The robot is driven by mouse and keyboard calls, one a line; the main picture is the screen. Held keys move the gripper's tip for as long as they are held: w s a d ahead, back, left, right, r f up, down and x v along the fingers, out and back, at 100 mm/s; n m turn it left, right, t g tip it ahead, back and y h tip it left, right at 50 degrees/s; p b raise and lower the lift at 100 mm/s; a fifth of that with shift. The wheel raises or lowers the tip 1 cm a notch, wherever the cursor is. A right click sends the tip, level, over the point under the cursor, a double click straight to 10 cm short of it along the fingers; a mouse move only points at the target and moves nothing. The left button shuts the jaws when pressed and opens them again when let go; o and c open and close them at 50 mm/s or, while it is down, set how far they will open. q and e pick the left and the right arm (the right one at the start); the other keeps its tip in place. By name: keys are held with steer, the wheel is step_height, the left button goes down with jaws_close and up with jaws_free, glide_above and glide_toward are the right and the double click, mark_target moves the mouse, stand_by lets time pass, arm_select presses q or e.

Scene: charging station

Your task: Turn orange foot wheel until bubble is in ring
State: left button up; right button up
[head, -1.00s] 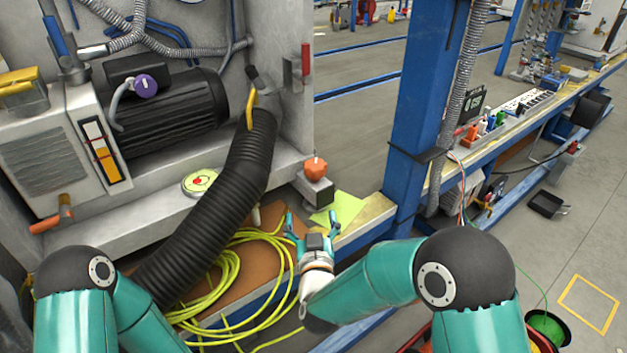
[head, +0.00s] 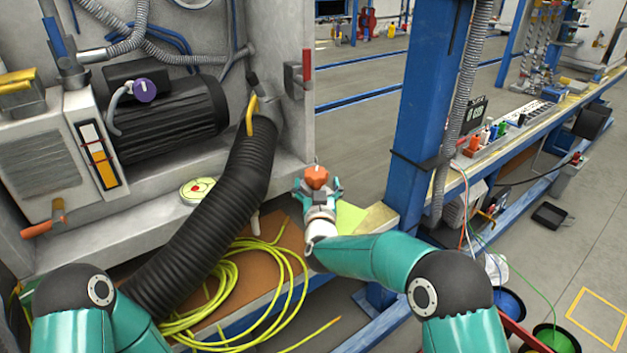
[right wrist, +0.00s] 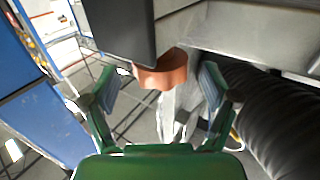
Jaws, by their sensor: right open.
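The orange foot wheel (head: 316,177) sits at the front right corner of the grey machine base, with a small pin on top. My right gripper (head: 319,188) is open at the wheel, one finger on each side of it. In the right wrist view the wheel (right wrist: 162,72) lies between the spread fingers (right wrist: 160,86), with gaps on both sides. A round yellow-green bubble level (head: 195,190) with a red mark lies on the base ledge, partly behind the black hose. The bubble is too small to place against the ring. My left arm is at lower left; its gripper is not in view.
A thick black ribbed hose (head: 205,225) slants down left of the wheel. Yellow cable (head: 215,290) lies coiled on the brown board. A blue post (head: 428,110) stands to the right. A dark block (right wrist: 120,30) hangs close above the wheel in the wrist view.

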mark_target(312, 183)
steer(key=shift+w+a, duration=0.1)
steer(key=shift+w, duration=1.45)
steer(key=c, duration=1.1)
steer(key=m+h+p, duration=0.2)
steer(key=h+p, duration=0.1)
steer(key=m+h+p, duration=0.1)
steer(key=h, duration=0.1)
steer(key=shift+a+r+p, duration=0.15)
steer(key=shift+r+p, duration=0.2)
steer(key=shift+c, duration=0.2)
steer(key=shift+f+m+g+h, duration=0.2)
steer(key=shift+m+g+h, duration=0.3)
steer(key=shift+m+h, duration=0.45)
steer(key=shift+f, duration=0.1)
steer(key=o, duration=1.1)
steer(key=shift+o, duration=0.2)
